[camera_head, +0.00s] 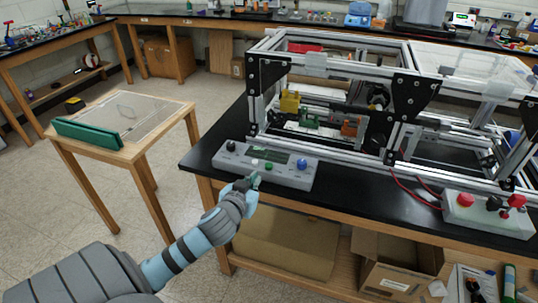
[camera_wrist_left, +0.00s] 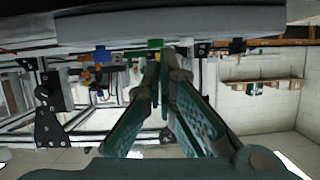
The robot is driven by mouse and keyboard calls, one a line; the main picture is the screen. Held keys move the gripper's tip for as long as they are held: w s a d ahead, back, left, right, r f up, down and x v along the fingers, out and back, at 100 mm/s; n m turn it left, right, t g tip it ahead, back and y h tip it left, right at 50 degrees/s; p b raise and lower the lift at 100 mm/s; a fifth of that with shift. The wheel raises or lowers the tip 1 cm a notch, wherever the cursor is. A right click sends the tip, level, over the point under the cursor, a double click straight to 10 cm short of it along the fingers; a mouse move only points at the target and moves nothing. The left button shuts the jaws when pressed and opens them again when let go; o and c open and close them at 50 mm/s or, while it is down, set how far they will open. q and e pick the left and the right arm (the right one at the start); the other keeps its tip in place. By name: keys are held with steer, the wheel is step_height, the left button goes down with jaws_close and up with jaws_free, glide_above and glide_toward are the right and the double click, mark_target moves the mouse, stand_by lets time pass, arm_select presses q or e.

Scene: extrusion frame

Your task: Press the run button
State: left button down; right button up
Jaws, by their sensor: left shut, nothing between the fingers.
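The grey control box (camera_head: 290,176) sits at the front left edge of the black bench and has a small display. On it are a black knob (camera_head: 231,145), a white button (camera_head: 255,162), a green button (camera_head: 268,167) and a blue knob (camera_head: 302,164). No run label is readable. My left gripper (camera_head: 256,178) is shut and empty, at the box's front edge close to the white and green buttons. The left wrist view shows the box upside down, with my fingertips (camera_wrist_left: 164,60) just by the green button (camera_wrist_left: 155,44). I cannot tell whether they touch. My right gripper is not in view.
The aluminium extrusion frame (camera_head: 402,90) stands behind the box. A second box (camera_head: 486,216) with red and black knobs is at the right, with red cables. A small wooden table (camera_head: 152,113) stands at the left. Cardboard boxes (camera_head: 285,243) lie under the bench.

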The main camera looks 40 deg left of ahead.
arm_select(q)
step_height(320, 180, up, 6)
steer(key=d+t, duration=0.1)
steer(key=shift+d+r, duration=0.15)
steer(key=shift+w, duration=0.1)
glide_above(270, 173)
step_height(270, 173, down, 3)
steer(key=shift+w+r+n+b, duration=0.15)
steer(key=shift+n+b, duration=0.15)
steer(key=shift+b, duration=0.1)
step_height(270, 173, down, 3)
steer(key=shift+b, duration=0.3)
steer(key=shift+s+f, duration=0.2)
steer(key=shift+f, duration=0.2)
